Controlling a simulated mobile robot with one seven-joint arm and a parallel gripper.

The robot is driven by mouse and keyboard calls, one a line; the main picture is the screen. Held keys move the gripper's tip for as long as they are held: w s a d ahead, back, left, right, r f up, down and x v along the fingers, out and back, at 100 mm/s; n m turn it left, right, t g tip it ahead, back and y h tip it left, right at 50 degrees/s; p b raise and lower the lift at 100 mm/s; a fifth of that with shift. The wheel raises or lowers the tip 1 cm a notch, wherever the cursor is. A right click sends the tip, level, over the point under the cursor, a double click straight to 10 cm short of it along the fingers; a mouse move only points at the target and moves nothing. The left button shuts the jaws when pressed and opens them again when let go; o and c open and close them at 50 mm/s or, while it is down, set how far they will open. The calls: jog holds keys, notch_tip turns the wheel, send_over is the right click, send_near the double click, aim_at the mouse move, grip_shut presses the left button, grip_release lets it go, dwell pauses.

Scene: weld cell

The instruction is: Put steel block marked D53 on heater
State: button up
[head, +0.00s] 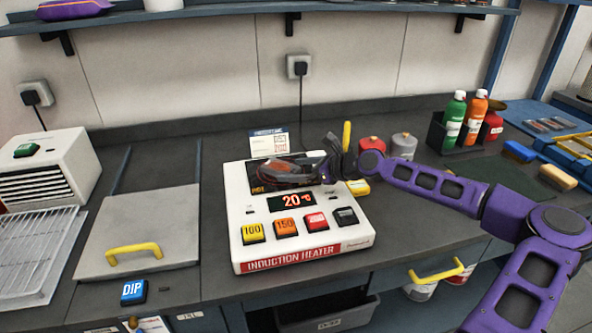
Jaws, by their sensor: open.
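The induction heater (300,258) is a white box in the middle of the bench, with a display reading 20 °C. Its dark top plate (258,187) carries orange lettering at the left. My gripper (284,172) is open, low over this plate, and covers much of it. I cannot make out a steel block marked D53; whether one is on the plate under or behind my gripper is hidden. A small card (269,141) stands behind the heater, with red print too small to read surely.
A lidded tank (142,225) with a yellow handle and a wire rack (35,255) are at left. Red (371,144) and grey (404,146) containers stand behind my arm. A dark bottle caddy (438,135) is at back right. A yellow item (358,187) lies beside the heater.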

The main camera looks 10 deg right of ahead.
jog(key=v, duration=1.2)
jog(key=shift+r+p, duration=0.1)
jog(key=shift+p, duration=0.3)
